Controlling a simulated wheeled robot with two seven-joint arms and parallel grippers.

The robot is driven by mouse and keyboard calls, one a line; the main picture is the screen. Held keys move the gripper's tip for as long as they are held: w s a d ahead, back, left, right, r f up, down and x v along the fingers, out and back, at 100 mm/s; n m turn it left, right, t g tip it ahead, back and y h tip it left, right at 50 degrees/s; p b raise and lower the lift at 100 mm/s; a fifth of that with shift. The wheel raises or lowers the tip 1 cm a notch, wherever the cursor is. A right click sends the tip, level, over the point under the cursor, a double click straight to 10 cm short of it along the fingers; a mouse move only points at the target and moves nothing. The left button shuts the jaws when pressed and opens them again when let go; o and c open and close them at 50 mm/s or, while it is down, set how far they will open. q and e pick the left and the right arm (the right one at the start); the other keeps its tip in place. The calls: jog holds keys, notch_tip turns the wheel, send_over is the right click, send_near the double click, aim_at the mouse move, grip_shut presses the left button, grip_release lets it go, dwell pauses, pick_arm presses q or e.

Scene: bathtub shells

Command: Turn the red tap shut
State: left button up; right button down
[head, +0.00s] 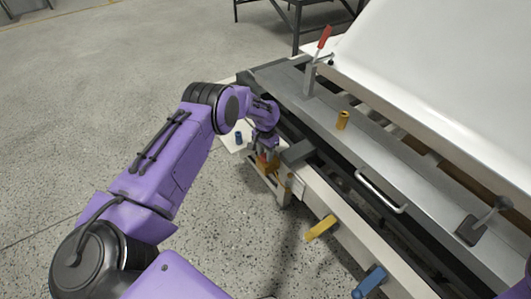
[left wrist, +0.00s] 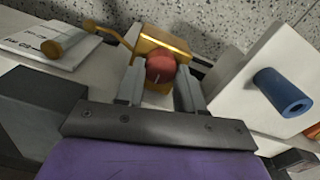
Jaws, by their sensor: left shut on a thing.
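The red tap is a round red knob (left wrist: 160,66) in front of a yellow-orange block (left wrist: 158,42) in the left wrist view. My left gripper (left wrist: 161,76) is shut on the red knob, with one grey finger on each side of it. In the head view my left gripper (head: 266,150) reaches down at the near left end of the bench, and the red-orange tap part (head: 264,164) shows just below it, small and partly covered by the gripper. How far the knob is turned cannot be told. My right gripper is not in view.
A blue cylinder (left wrist: 283,92) sticks out of a pale panel beside the tap. Yellow (head: 320,228) and blue (head: 370,281) handles jut from the bench front. A red-handled lever (head: 323,37) stands on the bench behind, near the white shell (head: 450,60).

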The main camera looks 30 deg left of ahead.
aim_at(265, 155)
pick_arm(q)
jog(key=o, duration=1)
jog(key=shift+o, duration=0.2)
notch_tip(265, 155, up, 10)
jog(key=p, duration=0.2)
jog(key=shift+r, duration=0.25)
